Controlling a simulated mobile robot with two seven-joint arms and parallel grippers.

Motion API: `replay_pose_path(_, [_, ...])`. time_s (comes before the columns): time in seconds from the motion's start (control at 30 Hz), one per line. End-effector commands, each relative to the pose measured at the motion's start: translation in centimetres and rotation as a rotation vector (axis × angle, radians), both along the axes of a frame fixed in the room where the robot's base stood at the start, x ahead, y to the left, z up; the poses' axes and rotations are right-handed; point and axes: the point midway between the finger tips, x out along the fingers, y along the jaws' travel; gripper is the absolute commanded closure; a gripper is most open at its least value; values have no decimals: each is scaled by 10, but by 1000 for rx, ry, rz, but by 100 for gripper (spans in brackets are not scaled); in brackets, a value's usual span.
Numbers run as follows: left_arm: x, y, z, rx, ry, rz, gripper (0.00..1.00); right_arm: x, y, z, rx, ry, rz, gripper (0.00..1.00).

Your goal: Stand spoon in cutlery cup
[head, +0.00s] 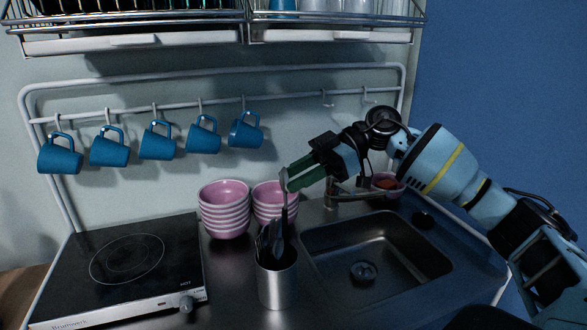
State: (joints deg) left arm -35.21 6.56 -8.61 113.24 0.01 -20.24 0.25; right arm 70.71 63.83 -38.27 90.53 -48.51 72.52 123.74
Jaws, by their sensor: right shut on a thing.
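The cutlery cup (277,287) is a plain metal cylinder standing upright on the counter, left of the sink. Several dark utensils (268,245) stick up out of its mouth. My right gripper (291,179) is above the cup, with its green fingers pointing left and shut on the metal spoon (285,201). The spoon is roughly upright with its bowl end up beside the fingertips. Its lower end reaches down among the utensils at the cup's mouth; I cannot tell whether it is inside or in front of them. My left gripper is out of view.
Stacked pink bowls (224,212) stand behind the cup, with a second stack (270,203) beside them. A hotplate (118,262) is at left, the sink (415,260) with its tap at right. Blue mugs (157,142) hang from a rail below a dish rack (150,40).

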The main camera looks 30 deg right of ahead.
Motion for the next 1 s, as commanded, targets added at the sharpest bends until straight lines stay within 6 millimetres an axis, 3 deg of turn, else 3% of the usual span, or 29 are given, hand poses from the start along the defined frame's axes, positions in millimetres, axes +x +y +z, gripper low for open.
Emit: replay_pose_path(1.0, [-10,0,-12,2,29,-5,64,0,0,-69,0,1,0,88])
